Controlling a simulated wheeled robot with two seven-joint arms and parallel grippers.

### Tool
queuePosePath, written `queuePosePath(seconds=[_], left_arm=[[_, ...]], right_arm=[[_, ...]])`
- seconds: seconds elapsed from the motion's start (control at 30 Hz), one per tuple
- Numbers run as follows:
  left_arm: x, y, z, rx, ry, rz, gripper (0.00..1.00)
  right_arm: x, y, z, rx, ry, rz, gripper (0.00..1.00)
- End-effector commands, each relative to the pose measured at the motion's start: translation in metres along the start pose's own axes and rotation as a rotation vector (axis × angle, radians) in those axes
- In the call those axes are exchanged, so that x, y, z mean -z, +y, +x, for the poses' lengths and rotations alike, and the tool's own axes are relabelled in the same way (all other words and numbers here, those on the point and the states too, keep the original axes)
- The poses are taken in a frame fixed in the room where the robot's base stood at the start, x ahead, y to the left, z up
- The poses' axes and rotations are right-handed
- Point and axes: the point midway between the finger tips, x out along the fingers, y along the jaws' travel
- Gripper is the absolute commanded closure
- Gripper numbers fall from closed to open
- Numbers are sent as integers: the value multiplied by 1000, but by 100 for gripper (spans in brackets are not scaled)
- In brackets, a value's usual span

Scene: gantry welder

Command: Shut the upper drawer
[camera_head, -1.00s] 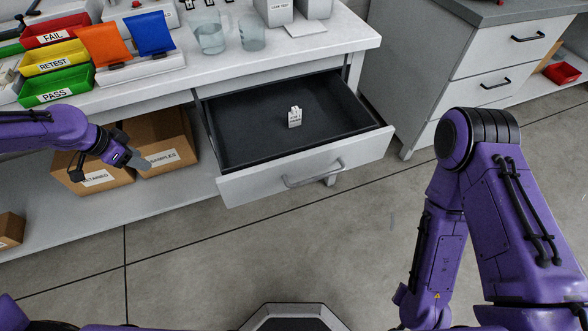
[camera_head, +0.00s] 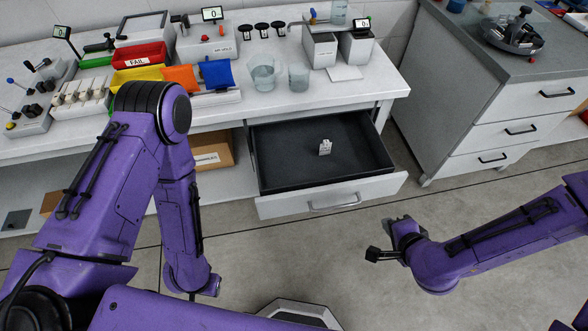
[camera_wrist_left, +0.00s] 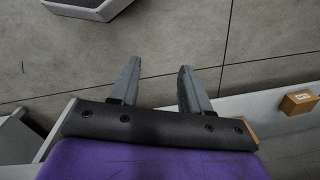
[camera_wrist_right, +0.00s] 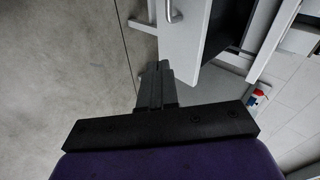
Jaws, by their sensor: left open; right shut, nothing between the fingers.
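The upper drawer (camera_head: 380,186) under the white bench stands pulled out, with a dark inside and a grey bar handle (camera_head: 335,202) on its white front.
The white bench top (camera_head: 385,88) carries beakers (camera_head: 262,75), coloured bins (camera_head: 140,57) and instruments. A cardboard box (camera_head: 215,152) sits on the shelf below. A grey-topped cabinet (camera_head: 480,100) stands to the right. The floor before the drawer is clear.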

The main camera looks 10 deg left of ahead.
Motion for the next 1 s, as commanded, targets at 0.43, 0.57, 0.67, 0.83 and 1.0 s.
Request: queuePosePath(seconds=[0.43,0.57,0.67,0.83,1.0], left_arm=[[31,-36,-6,119,370,-569,53],[32,-34,25,119,370,-567,53],[33,-33,48,119,369,-566,53],[34,-30,85,119,369,-565,53],[35,-28,122,119,369,-564,53]], right_arm=[[-17,-11,14,65,-71,143,100],[-19,-9,33,66,-71,142,100],[-20,-9,50,65,-70,140,100],[-20,-12,67,66,-68,137,100],[-21,-12,78,65,-68,138,100]])
